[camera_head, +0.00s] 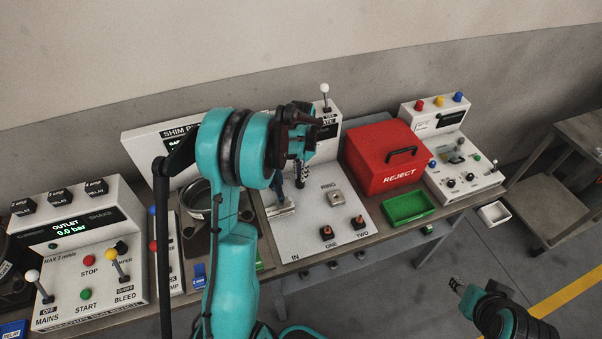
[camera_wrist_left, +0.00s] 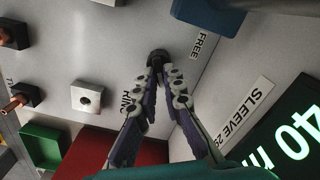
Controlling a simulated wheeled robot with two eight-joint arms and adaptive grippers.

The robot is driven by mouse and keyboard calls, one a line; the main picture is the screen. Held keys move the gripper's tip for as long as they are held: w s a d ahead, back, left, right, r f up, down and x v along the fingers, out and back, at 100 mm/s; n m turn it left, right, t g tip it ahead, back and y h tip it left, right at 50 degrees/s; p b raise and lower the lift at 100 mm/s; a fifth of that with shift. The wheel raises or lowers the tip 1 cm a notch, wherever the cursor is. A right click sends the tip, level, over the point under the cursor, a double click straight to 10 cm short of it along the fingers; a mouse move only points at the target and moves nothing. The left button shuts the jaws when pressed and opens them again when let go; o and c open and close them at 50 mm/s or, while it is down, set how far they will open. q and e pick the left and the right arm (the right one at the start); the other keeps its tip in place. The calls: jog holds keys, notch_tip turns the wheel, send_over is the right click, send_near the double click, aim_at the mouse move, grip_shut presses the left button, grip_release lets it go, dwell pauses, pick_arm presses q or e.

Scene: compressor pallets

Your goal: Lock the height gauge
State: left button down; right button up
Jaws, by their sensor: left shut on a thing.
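The height gauge is a white panel (camera_head: 300,241) with a sloped back, a dark display and the labels IN, RING, ONE and TWO. My left gripper (camera_head: 300,180) points down over its back part. In the left wrist view the fingers (camera_wrist_left: 158,66) are closed together on a small black knob (camera_wrist_left: 157,55) beside the label FREE (camera_wrist_left: 202,46). The knob is hidden by the gripper in the head view. A square metal ring block (camera_head: 334,199) sits on the panel near RING. My right gripper (camera_head: 457,286) hangs at the lower right, away from the bench; its fingers are too small to judge.
A white-tipped lever (camera_head: 325,88) stands behind my left gripper. A red REJECT box (camera_head: 385,160) and a green tray (camera_head: 409,207) are to the right, with a button console (camera_head: 455,180) beyond. An OUTLET console (camera_head: 85,260) is at the left.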

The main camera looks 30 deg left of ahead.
pick_arm(q)
jog(key=c, duration=1.6)
grip_release()
jog(key=shift+c, duration=0.2)
jog(key=shift+r, duration=0.1)
notch_tip(320, 180, up, 12)
jog(key=shift+d, duration=0.1)
jog(key=s+d+r+n+t, duration=0.1)
jog(key=s+d+r+t, duration=0.4)
jog(key=s+d, duration=0.5)
jog(key=s+d+f+n+t, duration=0.1)
jog(key=s+d+f+t, duration=0.1)
jog(key=s+d, duration=0.4)
jog(key=s, duration=0.4)
jog(key=shift+f, duration=0.15)
